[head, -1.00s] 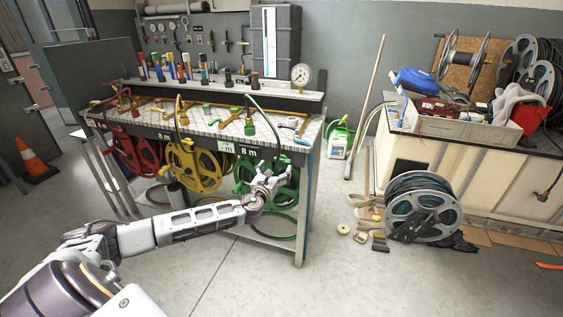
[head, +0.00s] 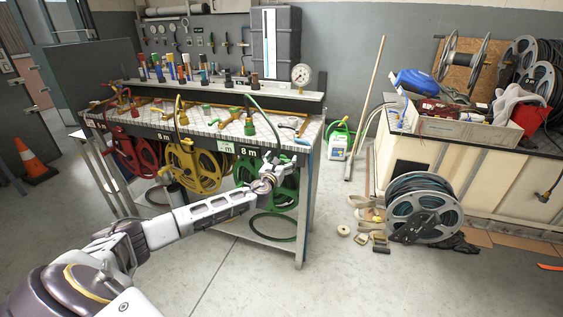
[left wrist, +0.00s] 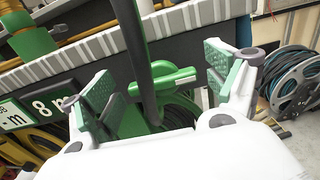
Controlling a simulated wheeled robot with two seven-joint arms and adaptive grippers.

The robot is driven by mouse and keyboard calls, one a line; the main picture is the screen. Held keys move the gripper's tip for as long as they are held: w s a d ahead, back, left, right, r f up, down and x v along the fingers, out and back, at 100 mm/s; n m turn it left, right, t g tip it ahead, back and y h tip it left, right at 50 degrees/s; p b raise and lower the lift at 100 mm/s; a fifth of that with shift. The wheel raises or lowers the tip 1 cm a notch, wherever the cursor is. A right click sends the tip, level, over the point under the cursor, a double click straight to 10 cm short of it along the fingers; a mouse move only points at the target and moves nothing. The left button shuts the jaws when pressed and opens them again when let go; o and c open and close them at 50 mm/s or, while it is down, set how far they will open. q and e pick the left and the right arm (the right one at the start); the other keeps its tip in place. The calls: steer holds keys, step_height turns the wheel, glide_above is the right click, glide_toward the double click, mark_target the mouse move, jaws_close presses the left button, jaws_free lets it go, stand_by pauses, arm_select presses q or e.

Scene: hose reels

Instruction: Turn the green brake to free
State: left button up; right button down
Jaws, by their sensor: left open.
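The green hose reel (head: 285,197) hangs under the right end of the workbench (head: 305,215), by the "8 m" label. My left gripper (head: 278,167) is in front of its upper part. In the left wrist view the open left gripper (left wrist: 160,88) has its pads spread wide. A green lever (left wrist: 172,80), apparently the brake, lies roughly level between the pads, with no clear contact. A black hose (left wrist: 138,50) crosses in front of the lever. The head view does not show the lever clearly. My right gripper is not in view.
A yellow reel (head: 190,168) and a red reel (head: 133,157) hang to the left. Brass fittings and hoses cover the bench top. A grey reel (head: 422,207) stands on the floor to the right. The floor in front of the bench is clear.

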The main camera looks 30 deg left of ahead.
arm_select(q)
steer(key=shift+w, duration=0.1)
steer(key=shift+c, duration=0.4)
steer(key=c, duration=1)
steer(key=shift+o, duration=0.2)
